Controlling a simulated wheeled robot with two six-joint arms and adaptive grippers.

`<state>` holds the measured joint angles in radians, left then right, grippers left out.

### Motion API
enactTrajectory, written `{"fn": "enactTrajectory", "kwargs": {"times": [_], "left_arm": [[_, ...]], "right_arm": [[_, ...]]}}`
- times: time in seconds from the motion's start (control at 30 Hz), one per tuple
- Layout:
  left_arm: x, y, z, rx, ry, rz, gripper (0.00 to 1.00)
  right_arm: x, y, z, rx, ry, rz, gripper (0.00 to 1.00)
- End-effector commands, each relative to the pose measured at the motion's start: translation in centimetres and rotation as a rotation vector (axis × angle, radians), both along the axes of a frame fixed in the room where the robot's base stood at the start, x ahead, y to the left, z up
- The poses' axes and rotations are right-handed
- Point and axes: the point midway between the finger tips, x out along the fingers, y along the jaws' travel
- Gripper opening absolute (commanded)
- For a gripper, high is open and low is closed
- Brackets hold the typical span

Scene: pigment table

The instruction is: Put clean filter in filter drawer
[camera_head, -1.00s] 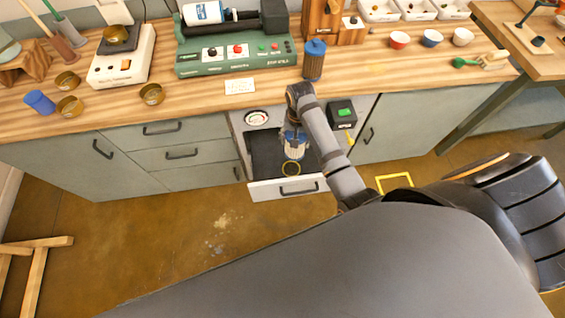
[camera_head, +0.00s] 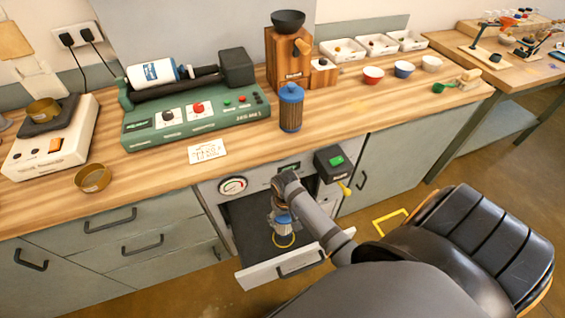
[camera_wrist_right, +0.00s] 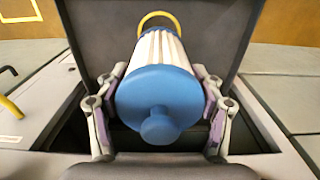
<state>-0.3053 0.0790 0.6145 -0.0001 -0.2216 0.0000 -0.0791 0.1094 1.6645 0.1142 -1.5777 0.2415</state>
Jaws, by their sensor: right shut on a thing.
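The filter drawer (camera_head: 258,277) is pulled out below the counter, with a dark floor and a pale front with a dark handle. A yellow ring (camera_head: 284,241) lies on its floor; it also shows in the right wrist view (camera_wrist_right: 158,18). My right gripper (camera_wrist_right: 160,100) is shut on the clean filter (camera_wrist_right: 160,88), a white pleated cylinder with a blue knobbed cap. In the head view the filter is mostly hidden by my arm and sits over the drawer beside the ring. A second filter (camera_head: 291,110), blue-capped with a darker body, stands upright on the counter. My left gripper is not in view.
A gauge (camera_head: 232,186) and a box with a green button and yellow lever (camera_head: 334,164) flank the drawer opening. A green machine (camera_head: 195,112), a wooden grinder (camera_head: 290,60) and several small bowls and trays stand on the counter. The floor before the drawer is clear.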

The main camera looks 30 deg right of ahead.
Motion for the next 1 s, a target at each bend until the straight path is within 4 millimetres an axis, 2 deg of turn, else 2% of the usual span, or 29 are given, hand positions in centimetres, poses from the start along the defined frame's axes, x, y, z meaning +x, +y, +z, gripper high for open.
{"fn": "enactTrajectory", "kwargs": {"times": [0.03, 0.13, 0.23, 0.37, 0.57, 0.97, 1.0], "left_arm": [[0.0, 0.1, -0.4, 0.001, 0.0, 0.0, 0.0], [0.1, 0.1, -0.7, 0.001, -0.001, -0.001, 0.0], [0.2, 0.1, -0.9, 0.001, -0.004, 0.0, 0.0], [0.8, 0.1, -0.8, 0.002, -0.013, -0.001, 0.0], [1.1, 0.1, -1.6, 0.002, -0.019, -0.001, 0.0], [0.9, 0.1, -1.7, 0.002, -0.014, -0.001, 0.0], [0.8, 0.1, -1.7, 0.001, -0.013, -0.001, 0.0]], "right_arm": [[-0.1, 0.0, -1.4, 0.001, 0.004, -0.001, 0.29], [-0.1, 0.0, -3.4, 0.001, 0.003, -0.001, 0.29], [0.0, 0.0, -4.4, -0.001, 0.0, -0.001, 0.29], [0.1, 0.0, -4.7, -0.001, -0.001, -0.001, 0.29], [0.0, 0.0, -7.8, -0.001, 0.002, -0.001, 0.29], [0.0, 0.0, -8.5, 0.0, 0.0, -0.001, 0.29], [0.0, 0.0, -8.5, 0.0, 0.0, -0.001, 0.7]]}}
